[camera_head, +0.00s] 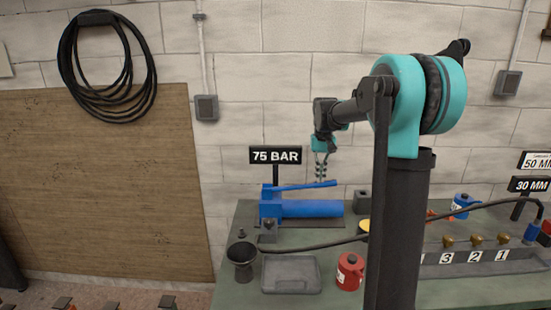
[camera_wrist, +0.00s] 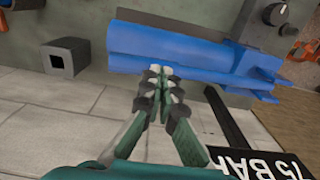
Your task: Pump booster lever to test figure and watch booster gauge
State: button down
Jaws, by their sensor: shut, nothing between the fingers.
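The blue booster pump (camera_head: 312,208) stands on the bench, with its blue lever (camera_head: 305,186) lying nearly level above the body and tilting up slightly to the right. The pump also fills the upper part of the wrist view (camera_wrist: 190,45). My gripper (camera_head: 321,178) is above the lever's right end. In the wrist view my fingertips (camera_wrist: 160,72) are together and empty, overlapping the blue edge. I cannot tell whether they touch the lever. A sign reading 75 BAR (camera_head: 276,155) stands behind the pump. No gauge dial reads clearly; my arm hides part of the bench.
A grey tray (camera_head: 291,274), a dark cup (camera_head: 242,262) and a red can (camera_head: 349,272) stand in front of the pump. A black hose (camera_head: 320,246) crosses the bench. Brass fittings (camera_head: 476,238) stand at right. A dark hollow block (camera_wrist: 62,63) is beside the pump.

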notch_tip(320, 180, down, 2)
jog(key=shift+f, duration=0.2)
jog(key=shift+r, duration=3.55)
dwell(0.5)
notch_tip(320, 180, up, 5)
dwell(0.6)
dwell(1.0)
